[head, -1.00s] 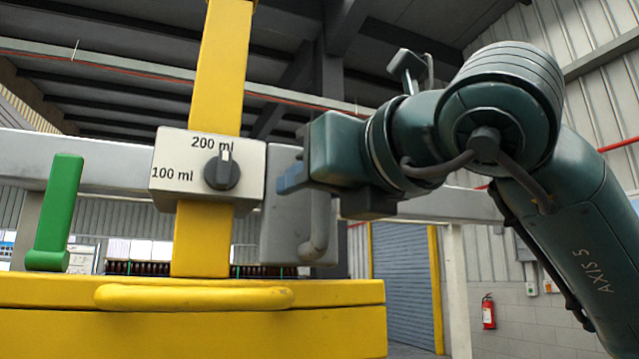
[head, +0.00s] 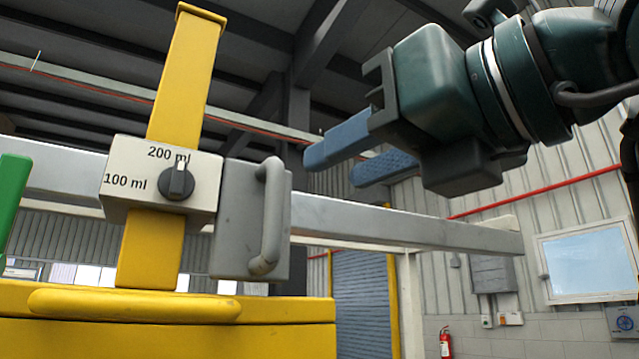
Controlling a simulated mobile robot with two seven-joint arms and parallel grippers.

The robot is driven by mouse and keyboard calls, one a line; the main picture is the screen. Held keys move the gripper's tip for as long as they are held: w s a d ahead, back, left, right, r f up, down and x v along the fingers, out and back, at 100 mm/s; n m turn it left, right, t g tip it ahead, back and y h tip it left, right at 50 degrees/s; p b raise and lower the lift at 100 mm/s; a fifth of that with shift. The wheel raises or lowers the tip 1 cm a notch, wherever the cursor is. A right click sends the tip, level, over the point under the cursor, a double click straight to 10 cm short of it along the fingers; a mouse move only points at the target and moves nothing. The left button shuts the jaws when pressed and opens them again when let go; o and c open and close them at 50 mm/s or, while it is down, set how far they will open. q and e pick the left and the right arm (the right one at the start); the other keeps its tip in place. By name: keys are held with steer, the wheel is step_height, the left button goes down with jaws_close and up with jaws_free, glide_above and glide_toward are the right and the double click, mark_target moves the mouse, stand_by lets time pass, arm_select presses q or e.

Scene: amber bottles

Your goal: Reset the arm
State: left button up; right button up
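My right gripper (head: 336,168) is at the upper right of the head view, with its two blue fingers pointing left. The fingers are apart with nothing between them. It hangs to the right of the dial box (head: 126,205) and touches nothing. The box has a dark round knob (head: 176,183), with its white mark pointing up toward "200 ml"; "100 ml" is printed to the left. My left gripper is not in view.
A yellow post (head: 184,85) rises behind the box from a yellow housing (head: 180,335). A grey plate with a curved handle (head: 271,220) sits on a metal rail (head: 410,228) that runs right, below my gripper. A green lever (head: 10,195) is cut off at the left edge.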

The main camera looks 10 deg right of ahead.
steer(key=shift+s+d, duration=0.2)
steer(key=shift+s, duration=0.15)
stand_by(0.3)
